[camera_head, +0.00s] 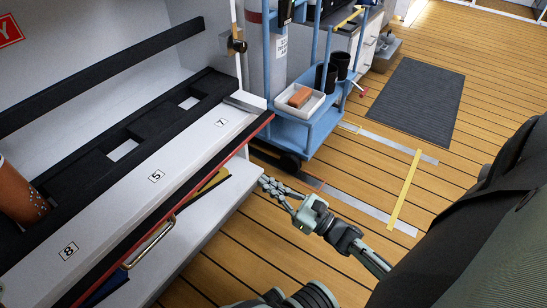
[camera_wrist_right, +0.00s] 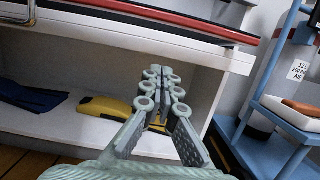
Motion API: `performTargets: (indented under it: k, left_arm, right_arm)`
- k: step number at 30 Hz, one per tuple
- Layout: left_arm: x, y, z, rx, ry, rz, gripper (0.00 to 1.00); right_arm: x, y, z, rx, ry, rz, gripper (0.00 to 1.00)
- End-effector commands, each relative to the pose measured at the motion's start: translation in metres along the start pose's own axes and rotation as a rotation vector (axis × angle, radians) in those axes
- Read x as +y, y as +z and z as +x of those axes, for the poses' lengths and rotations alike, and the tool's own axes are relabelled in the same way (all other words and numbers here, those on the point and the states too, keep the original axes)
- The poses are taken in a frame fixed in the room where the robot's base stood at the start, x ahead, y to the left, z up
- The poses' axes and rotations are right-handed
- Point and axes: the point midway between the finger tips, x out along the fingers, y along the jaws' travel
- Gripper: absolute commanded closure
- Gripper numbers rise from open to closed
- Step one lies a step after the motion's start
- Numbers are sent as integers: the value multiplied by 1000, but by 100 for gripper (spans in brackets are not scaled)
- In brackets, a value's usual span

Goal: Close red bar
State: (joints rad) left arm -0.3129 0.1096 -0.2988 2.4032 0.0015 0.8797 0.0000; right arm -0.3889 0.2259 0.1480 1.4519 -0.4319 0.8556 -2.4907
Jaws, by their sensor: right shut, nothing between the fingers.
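The red bar (camera_head: 212,166) runs along the front edge of the white numbered panel, with a black strip beside it. In the right wrist view the red bar (camera_wrist_right: 160,17) crosses the top of the picture, above and beyond the fingers. My right gripper (camera_head: 268,184) is shut and empty, to the right of and lower than the bar, near the end of the white shelf. In the right wrist view its fingers (camera_wrist_right: 162,76) point at the open shelf under the bar, apart from it. My left gripper is not in view.
A metal handle (camera_head: 152,243) sits below the bar. A yellow tool (camera_wrist_right: 108,107) and a blue item (camera_wrist_right: 32,97) lie on the lower shelf. A blue cart (camera_head: 308,130) with a white tray (camera_head: 288,104) stands beyond the bench end. The wooden floor on the right is mostly clear.

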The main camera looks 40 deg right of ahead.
Motion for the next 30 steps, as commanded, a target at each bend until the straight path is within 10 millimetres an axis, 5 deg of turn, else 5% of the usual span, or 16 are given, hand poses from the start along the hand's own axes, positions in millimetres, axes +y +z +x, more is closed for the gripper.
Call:
performTargets:
  k: [8,16,30]
  left_arm:
    - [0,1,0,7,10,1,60]
    - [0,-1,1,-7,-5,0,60]
    - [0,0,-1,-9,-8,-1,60]
  right_arm:
    - [0,0,62,-3,2,0,100]
    - [0,35,68,0,0,1,100]
    - [0,39,68,1,-1,3,100]
